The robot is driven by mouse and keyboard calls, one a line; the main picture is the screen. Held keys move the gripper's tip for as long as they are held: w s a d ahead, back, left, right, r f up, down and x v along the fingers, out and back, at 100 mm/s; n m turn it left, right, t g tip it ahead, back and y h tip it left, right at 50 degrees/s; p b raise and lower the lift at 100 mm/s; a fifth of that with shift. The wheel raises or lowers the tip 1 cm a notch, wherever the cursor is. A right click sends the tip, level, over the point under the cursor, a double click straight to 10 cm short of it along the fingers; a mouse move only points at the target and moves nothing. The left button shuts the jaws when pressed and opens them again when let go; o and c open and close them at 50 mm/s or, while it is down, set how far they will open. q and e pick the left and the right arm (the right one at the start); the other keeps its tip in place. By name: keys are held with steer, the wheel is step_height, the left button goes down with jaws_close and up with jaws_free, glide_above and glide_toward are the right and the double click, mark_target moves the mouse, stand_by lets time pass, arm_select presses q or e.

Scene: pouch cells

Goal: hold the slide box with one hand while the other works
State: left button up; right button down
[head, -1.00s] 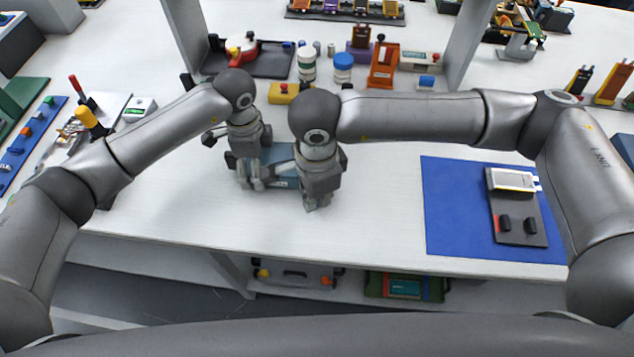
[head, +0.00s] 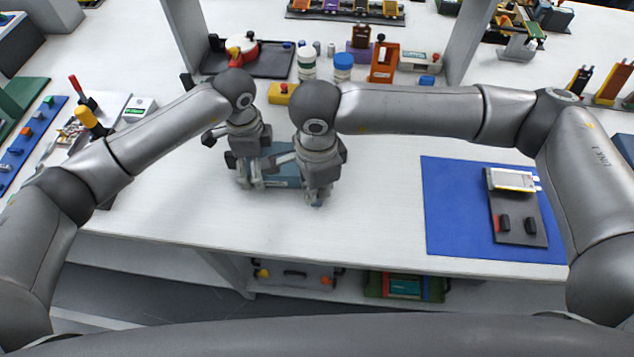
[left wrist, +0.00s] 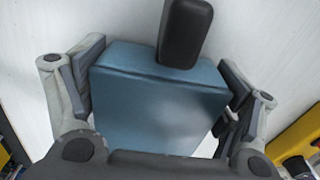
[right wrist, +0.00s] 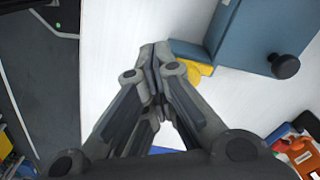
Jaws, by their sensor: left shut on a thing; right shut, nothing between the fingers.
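The blue slide box (head: 287,172) stands on the white table and is partly hidden by my wrists in the head view. My left gripper (head: 252,182) is shut on it; in the left wrist view the box (left wrist: 160,105) sits between the two fingers, with a dark upright piece at its far edge. My right gripper (head: 318,196) is at the box's right side. In the right wrist view its fingers (right wrist: 155,52) are shut and empty, apart from the box (right wrist: 262,30). That view shows a black round knob (right wrist: 285,66) on the box and a yellow piece (right wrist: 197,72) beside it.
A blue mat (head: 455,220) with a dark fixture (head: 520,225) lies to the right. The table front and the stretch up to the mat are clear.

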steer(key=shift+w, duration=1)
step_height(320, 180, up, 6)
steer(key=s, duration=0.1)
steer(key=shift+s, duration=0.35)
arm_select(q)
steer(key=o, duration=1)
steer(key=shift+o, duration=0.2)
steer(key=shift+r, duration=0.1)
